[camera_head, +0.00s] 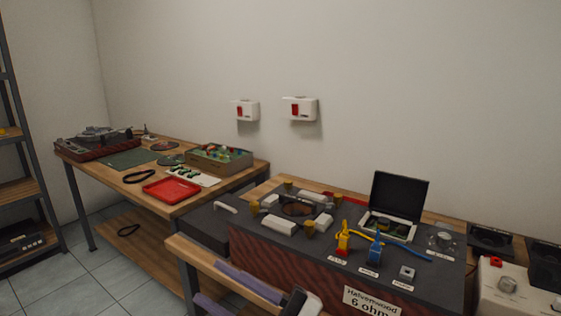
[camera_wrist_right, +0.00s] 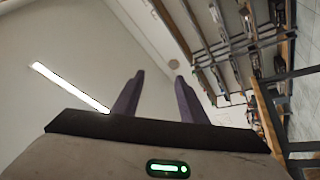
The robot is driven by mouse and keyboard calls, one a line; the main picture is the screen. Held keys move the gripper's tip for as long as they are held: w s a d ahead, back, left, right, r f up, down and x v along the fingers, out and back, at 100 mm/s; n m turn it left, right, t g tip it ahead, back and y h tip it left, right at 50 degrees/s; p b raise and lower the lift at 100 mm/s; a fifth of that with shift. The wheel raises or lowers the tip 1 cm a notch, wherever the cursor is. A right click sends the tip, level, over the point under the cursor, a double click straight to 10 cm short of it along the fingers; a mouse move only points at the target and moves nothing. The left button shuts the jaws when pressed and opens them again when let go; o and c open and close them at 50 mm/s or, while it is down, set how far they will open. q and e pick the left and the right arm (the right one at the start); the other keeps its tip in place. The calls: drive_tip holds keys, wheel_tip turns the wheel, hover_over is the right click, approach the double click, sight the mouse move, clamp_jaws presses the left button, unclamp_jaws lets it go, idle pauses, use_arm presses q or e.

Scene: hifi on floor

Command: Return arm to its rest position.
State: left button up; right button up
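My right gripper (camera_head: 208,284) is at the bottom of the head view, in front of the workbench and the dark unit on it. Its two purple fingers point left and are apart, with nothing seen between them. In the right wrist view the fingers (camera_wrist_right: 159,77) also stand apart and empty, against the pale wall and ceiling. The rest of my right arm is mostly out of the head view. My left gripper shows in neither view.
A dark hifi unit (camera_head: 260,248) with yellow and blue plugs stands on the near bench. A second bench holds a red tray (camera_head: 172,189), a parts box (camera_head: 220,160) and a turntable (camera_head: 95,146). A shelf rack (camera_head: 18,190) stands far left. Tiled floor (camera_head: 95,275) is open at left.

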drive_tip(key=d+f+m+t+h, duration=0.8)
drive_tip(key=d+f+m+h, duration=0.55)
drive_tip(key=f+m, duration=0.45)
drive_tip(key=s+d+f+m+g+h, duration=0.2)
drive_tip(key=s+d+f, duration=0.3)
drive_tip(key=s+f, duration=0.4)
drive_tip(key=s+d+f+m+g+h, duration=0.2)
drive_tip(key=s+d+f+g, duration=0.3)
drive_tip(key=s+f, duration=0.4)
drive_tip(key=shift+s+d+f+h, duration=0.35)
drive_tip(key=shift+d+f+h, duration=0.2)
drive_tip(key=shift+d, duration=0.2)
drive_tip(key=shift+c, duration=0.3)
